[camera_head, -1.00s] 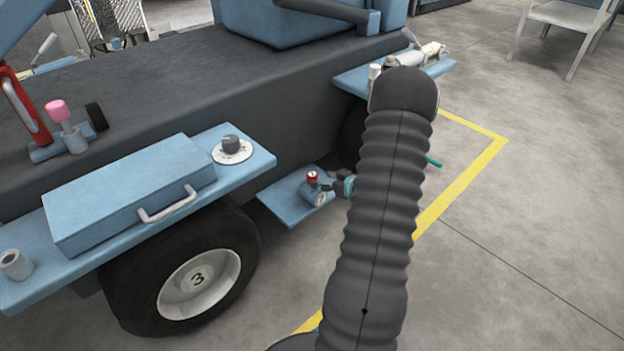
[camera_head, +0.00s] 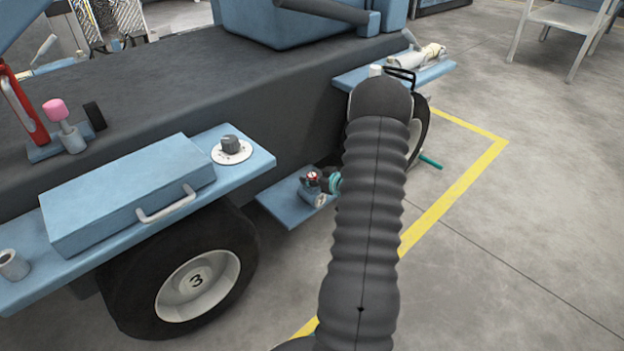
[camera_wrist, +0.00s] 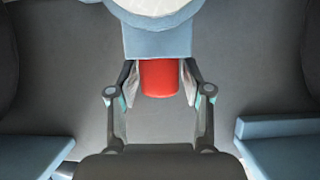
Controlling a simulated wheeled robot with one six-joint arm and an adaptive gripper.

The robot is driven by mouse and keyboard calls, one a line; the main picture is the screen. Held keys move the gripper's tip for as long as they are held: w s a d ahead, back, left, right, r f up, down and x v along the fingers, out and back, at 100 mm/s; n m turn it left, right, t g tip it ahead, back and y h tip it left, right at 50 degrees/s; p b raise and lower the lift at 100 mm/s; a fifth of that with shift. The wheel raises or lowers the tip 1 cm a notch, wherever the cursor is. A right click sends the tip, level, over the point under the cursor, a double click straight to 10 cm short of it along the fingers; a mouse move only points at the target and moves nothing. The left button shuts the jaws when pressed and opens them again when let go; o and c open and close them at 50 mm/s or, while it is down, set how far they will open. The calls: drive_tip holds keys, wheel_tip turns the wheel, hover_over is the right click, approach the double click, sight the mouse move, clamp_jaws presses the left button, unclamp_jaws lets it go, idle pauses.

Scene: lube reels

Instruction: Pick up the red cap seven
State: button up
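The red cap (camera_head: 313,176) sits on top of a small blue unit with a round white gauge (camera_head: 320,200), low beside the vehicle. In the wrist view the cap (camera_wrist: 160,78) lies between the fingertips, below a blue block and a large pale dial. My gripper (camera_wrist: 160,88) is around the cap with one finger on each side, and the pads' inner faces show. It looks open; contact with the cap is not clear. In the head view my dark arm hides much of the gripper (camera_head: 321,183). No number on the cap is readable.
The blue unit stands on a low blue shelf (camera_head: 285,209). A wheel marked 3 (camera_head: 198,283) and an upper shelf with a blue handled box (camera_head: 130,195) are left. A teal rod (camera_head: 430,161) sticks out right. Open concrete floor (camera_head: 520,240) lies at right.

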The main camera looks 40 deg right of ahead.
drive_tip(key=c, duration=0.4)
drive_tip(key=shift+r, duration=0.15)
